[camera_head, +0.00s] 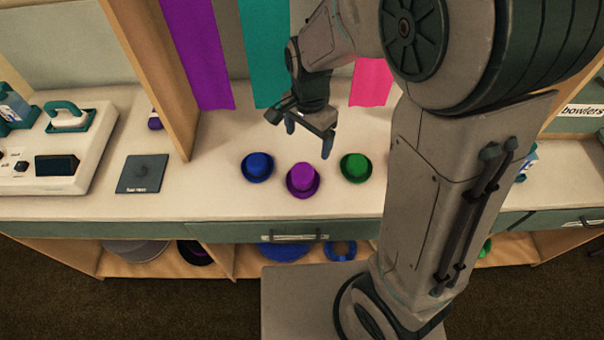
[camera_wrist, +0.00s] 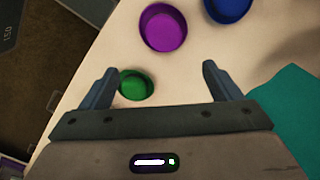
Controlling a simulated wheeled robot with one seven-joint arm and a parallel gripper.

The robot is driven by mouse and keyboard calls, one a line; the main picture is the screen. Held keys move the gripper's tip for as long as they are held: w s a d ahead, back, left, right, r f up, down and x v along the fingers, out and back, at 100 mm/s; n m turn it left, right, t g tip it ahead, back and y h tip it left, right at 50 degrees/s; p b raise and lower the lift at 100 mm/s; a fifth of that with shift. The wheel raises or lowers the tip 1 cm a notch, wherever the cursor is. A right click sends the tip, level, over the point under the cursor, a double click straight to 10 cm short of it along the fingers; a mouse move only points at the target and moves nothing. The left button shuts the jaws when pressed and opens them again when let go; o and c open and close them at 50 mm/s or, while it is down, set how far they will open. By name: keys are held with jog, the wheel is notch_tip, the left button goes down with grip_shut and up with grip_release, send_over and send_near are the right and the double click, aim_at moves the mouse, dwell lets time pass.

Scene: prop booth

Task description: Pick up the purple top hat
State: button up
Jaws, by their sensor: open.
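The purple top hat (camera_head: 303,180) stands on the pale counter, between a blue hat (camera_head: 257,167) and a green hat (camera_head: 355,167). In the wrist view the purple hat (camera_wrist: 163,28) is at the top centre, beyond the fingertips. The green hat (camera_wrist: 135,84) shows beside the left finger and the blue hat (camera_wrist: 228,8) is at the top edge. My gripper (camera_head: 308,136) is open and empty, above the counter and behind the hats in the head view. The wrist view shows its two fingers (camera_wrist: 160,70) spread apart.
A purple cloth (camera_head: 197,55), a teal cloth (camera_head: 263,50) and a pink cloth (camera_head: 371,82) hang behind. A dark square plate (camera_head: 143,174) and a white device (camera_head: 60,150) are to the left. A wooden divider (camera_head: 160,70) stands between. Shelves below hold more hats.

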jog(key=f, duration=0.1)
send_over(303, 172)
jog(key=f, duration=0.7)
jog(key=shift+d+f, duration=0.1)
jog(key=shift+d, duration=0.2)
jog(key=shift+a+f, duration=0.15)
jog(key=shift+f, duration=1.45)
jog(key=shift+a+f, duration=0.15)
jog(key=shift+f, duration=1.45)
jog(key=c, duration=1)
